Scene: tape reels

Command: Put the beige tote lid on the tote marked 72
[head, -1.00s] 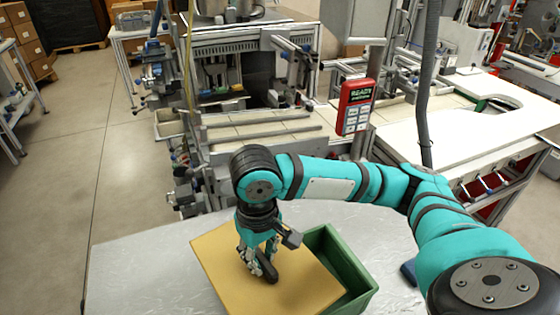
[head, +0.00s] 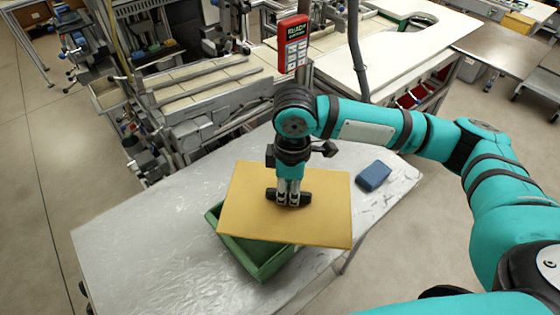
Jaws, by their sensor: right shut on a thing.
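The beige tote lid (head: 250,200) is a flat tan panel in the middle of the head view. My right gripper (head: 288,198) is shut on it from above, near its centre. The green tote (head: 256,262) stands on the table under the lid. The lid covers much of it but is shifted to the right and back, so the tote's left and front walls show. I cannot tell whether the lid touches the rim. No number is readable on the tote. My left gripper is not in view.
The grey table (head: 140,240) has free room left of the tote. A blue block (head: 373,176) lies on it to the right of the lid. Behind the table stand a metal workbench machine and a red control panel (head: 293,42).

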